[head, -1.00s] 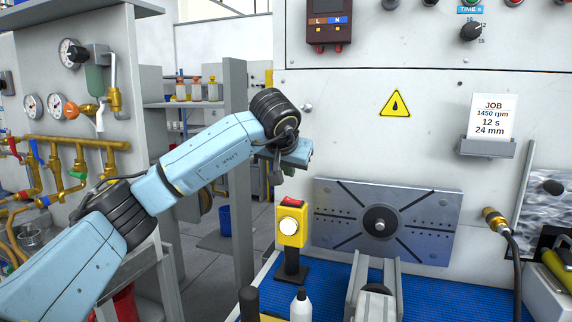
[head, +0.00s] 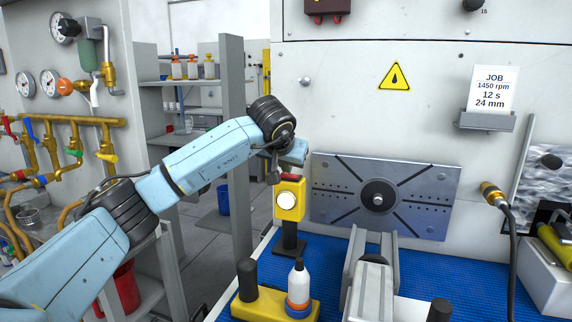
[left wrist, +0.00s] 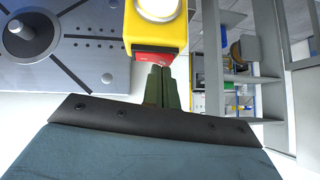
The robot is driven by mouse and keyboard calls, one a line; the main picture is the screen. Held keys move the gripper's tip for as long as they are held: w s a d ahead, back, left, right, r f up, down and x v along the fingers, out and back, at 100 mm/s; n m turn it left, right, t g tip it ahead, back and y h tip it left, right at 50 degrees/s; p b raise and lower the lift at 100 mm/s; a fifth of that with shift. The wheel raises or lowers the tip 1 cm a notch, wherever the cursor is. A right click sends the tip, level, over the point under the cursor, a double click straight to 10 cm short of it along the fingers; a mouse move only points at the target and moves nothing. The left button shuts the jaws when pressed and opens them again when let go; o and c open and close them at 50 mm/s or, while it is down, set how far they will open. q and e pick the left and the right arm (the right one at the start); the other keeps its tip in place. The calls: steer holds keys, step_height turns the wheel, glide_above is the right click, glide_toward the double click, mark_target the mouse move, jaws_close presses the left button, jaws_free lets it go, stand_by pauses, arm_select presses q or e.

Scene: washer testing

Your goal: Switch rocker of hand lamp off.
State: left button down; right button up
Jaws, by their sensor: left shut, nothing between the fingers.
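The yellow hand lamp (head: 289,212) stands upright on a dark stand at the left of the blue mat, its round front bright white. Its red rocker (head: 293,177) is on the top. My left gripper (head: 276,178) is pointed down just above the lamp's top. In the left wrist view, the shut, empty green fingers (left wrist: 160,69) have their tips right at the edge of the red rocker (left wrist: 150,56); I cannot tell whether they touch. The lamp's body (left wrist: 156,32) shows beyond it. Which way the rocker is tipped is unclear. My right gripper is not in view.
A slotted metal faceplate (head: 420,205) is right of the lamp. A grey post (head: 237,150) and shelves are at the left, behind my arm.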

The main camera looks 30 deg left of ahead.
arm_select(q)
steer(key=shift+s+a+f+h, duration=0.1)
steer(key=shift+a+f+h, duration=0.05)
steer(key=shift+f+h, duration=0.15)
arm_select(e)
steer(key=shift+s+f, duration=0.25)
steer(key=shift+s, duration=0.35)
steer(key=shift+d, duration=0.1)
arm_select(q)
steer(key=shift+w+d+p, duration=0.2)
steer(key=shift+d+p, duration=0.6)
steer(key=shift+d, duration=0.05)
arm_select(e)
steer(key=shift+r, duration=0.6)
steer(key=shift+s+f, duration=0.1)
